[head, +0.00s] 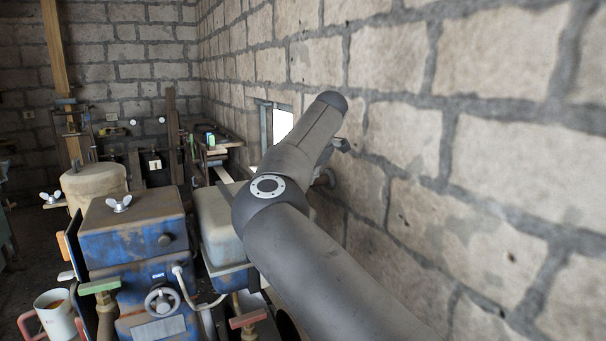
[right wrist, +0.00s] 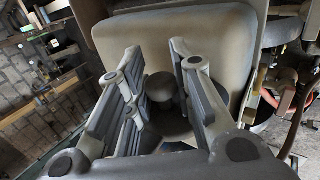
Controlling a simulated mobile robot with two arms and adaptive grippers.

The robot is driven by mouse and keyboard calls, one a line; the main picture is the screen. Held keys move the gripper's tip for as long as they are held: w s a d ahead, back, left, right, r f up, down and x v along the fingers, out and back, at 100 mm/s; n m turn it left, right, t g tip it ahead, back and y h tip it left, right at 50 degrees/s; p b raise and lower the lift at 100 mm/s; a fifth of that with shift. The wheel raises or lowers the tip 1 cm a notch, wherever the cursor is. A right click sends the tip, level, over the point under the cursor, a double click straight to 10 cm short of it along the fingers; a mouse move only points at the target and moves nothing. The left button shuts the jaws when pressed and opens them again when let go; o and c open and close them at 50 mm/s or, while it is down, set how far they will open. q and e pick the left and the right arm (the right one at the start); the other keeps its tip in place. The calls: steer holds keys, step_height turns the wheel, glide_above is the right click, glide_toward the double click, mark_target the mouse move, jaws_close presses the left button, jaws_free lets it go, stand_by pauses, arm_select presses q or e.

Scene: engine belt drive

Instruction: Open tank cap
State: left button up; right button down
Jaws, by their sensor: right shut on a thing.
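The pale beige tank (head: 216,222) stands right of the blue engine block in the head view, partly hidden behind my right arm. The tank's flat face also fills the upper middle of the right wrist view (right wrist: 215,35). The tank cap (right wrist: 160,87), a grey round knob on a wider base, shows between the fingers there. My right gripper (right wrist: 157,72) is shut on the cap, with a finger on either side of it. In the head view my arm hides the cap and most of the gripper. My left gripper is in neither view.
The blue engine (head: 135,225) has a wing nut (head: 119,204) on top and a handwheel (head: 162,300) in front. A mug (head: 55,312) stands at lower left. A stone wall (head: 480,150) runs close along the right of my arm.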

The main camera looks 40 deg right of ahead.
steer(key=c, duration=1.2)
jaws_free()
steer(key=shift+f, duration=0.1)
steer(key=shift+c, duration=0.2)
steer(key=v, duration=1.2)
